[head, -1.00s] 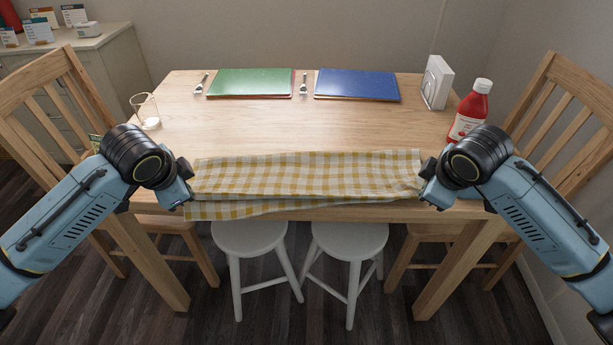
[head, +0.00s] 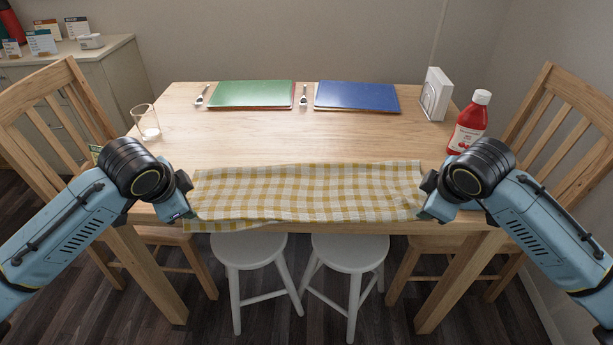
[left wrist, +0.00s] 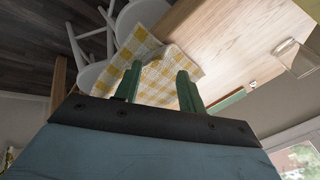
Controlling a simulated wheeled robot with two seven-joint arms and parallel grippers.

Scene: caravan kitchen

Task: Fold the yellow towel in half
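The yellow-and-white checked towel (head: 305,192) lies as a long strip along the table's front edge. Its front left corner hangs slightly past the edge. It also shows in the left wrist view (left wrist: 143,45), beyond the fingers. My left gripper (head: 188,206) is at the towel's left end. In the left wrist view its two green fingers (left wrist: 159,70) stand apart, with towel cloth seen in the gap; I see no cloth pinched. My right gripper (head: 426,206) is at the towel's right end, low by the front edge. Its fingers are hidden in the head view.
The middle is clear. Chairs stand on both sides; two white stools (head: 249,250) stand in front.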

